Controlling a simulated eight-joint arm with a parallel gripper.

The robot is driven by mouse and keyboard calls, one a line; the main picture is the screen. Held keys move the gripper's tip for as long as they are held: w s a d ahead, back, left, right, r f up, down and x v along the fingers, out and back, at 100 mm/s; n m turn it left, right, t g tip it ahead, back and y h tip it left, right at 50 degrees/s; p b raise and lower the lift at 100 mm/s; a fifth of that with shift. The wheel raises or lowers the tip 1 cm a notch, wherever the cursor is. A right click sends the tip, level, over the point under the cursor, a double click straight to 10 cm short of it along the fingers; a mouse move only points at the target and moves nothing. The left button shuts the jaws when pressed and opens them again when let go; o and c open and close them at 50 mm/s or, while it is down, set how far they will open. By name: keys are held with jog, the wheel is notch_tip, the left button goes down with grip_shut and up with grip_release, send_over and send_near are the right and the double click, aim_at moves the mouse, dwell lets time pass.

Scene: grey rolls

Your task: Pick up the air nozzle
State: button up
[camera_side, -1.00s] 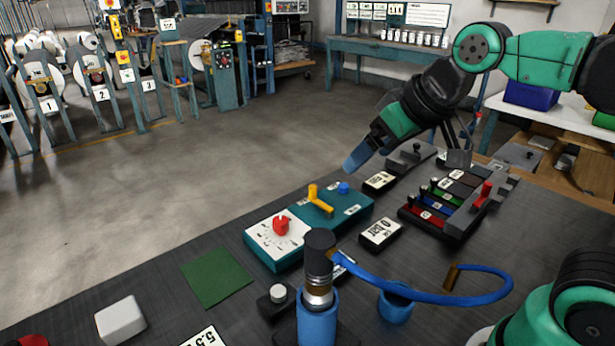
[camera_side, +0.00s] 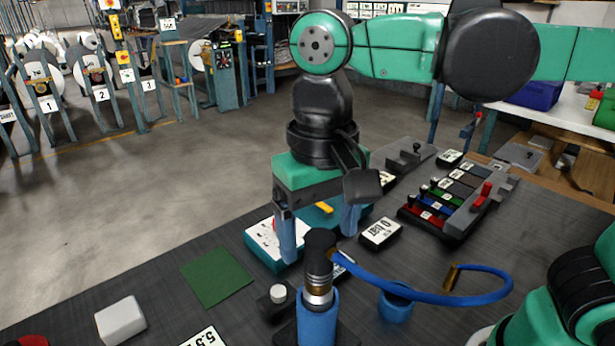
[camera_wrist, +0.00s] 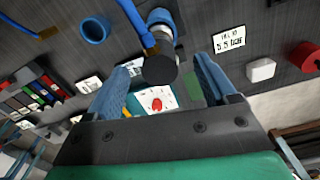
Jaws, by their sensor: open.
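The air nozzle (camera_side: 318,268) stands upright at the front of the dark table, with a black cap, a metal collar and a blue lower body. A blue hose (camera_side: 440,297) runs from it to the right. My gripper (camera_side: 318,245) is open and points down, behind and above the nozzle in the side view, its two blue fingers spread apart. In the wrist view the nozzle's black cap (camera_wrist: 160,69) shows ahead of the gap between the fingers (camera_wrist: 163,85). Nothing is between the fingers that I can see touching them.
A teal control box (camera_side: 266,250) with a red knob lies behind the nozzle, partly hidden by my gripper. A blue ring (camera_side: 396,306) and a display box (camera_side: 381,232) stand to the right. A green mat (camera_side: 218,277) and a white block (camera_side: 121,320) lie left.

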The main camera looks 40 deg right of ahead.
aim_at(319, 265)
jog(key=shift+f, duration=2.75)
jog(key=shift+c, duration=0.2)
grip_shut()
